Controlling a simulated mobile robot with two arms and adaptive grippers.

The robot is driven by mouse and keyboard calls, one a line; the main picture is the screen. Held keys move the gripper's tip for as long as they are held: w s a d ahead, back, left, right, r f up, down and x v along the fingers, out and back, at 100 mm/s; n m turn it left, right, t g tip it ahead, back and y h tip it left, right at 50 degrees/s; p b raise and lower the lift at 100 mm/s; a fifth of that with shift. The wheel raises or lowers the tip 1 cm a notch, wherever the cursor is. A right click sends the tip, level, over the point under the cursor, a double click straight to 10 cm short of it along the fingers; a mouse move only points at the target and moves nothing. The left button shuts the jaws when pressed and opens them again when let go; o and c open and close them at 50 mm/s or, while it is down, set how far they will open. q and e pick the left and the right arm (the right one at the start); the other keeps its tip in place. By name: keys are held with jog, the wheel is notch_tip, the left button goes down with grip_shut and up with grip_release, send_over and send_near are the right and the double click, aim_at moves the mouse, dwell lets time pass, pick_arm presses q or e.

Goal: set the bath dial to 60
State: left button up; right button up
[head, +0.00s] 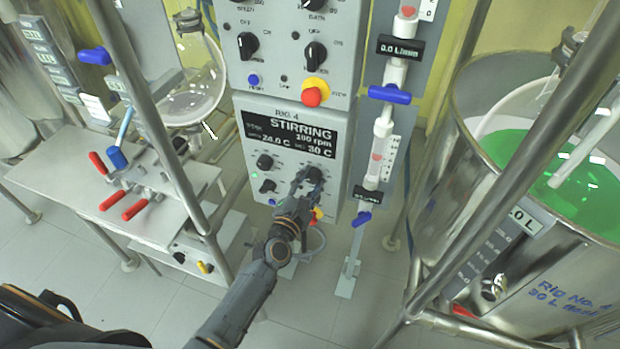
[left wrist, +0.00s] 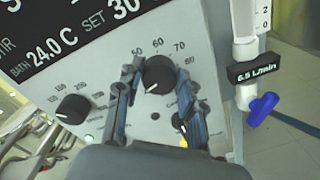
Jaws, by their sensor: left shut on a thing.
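The bath dial (head: 315,173) is a black knob on the lower right of the grey control panel (head: 244,180). In the left wrist view the dial (left wrist: 159,73) has a scale with 50, 60, 70 and 80 around its top and right. Its white pointer mark faces down and left. My left gripper (head: 304,181) is at the dial, with its fingers (left wrist: 159,84) on either side, shut on it. The display (head: 290,135) reads stirring 100 rpm, bath 24.0 C, set 30 C. My right gripper is not in view.
Another black knob (left wrist: 73,109) sits left of the dial. A red emergency button (head: 312,95) is above. A flow tube with blue valves (head: 390,95) stands close on the right. A metal vessel with green liquid (head: 560,180) and steel frame poles flank the panel.

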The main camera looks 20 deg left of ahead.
pick_arm(q)
jog(key=m+p, duration=0.1)
jog(key=m, duration=0.2)
jog(key=shift+d+r+m, duration=0.1)
jog(key=shift+m, duration=0.2)
jog(key=m+p, duration=0.1)
jog(key=m, duration=0.3)
jog(key=shift+p, duration=0.3)
jog(key=m+p, duration=0.1)
jog(key=m, duration=0.2)
jog(key=shift+m+y, duration=0.3)
jog(key=shift+m, duration=0.1)
jog(key=m, duration=0.1)
jog(key=m+p, duration=0.1)
jog(key=m, duration=0.1)
jog(key=shift+f, duration=0.25)
jog(key=m, duration=0.4)
jog(key=shift+f+m+y+p, duration=0.15)
jog(key=shift+m+y+p, duration=0.15)
jog(key=shift+m+p, duration=0.1)
jog(key=shift+m, duration=2.3)
jog(key=shift+f, duration=0.1)
jog(key=o, duration=1.2)
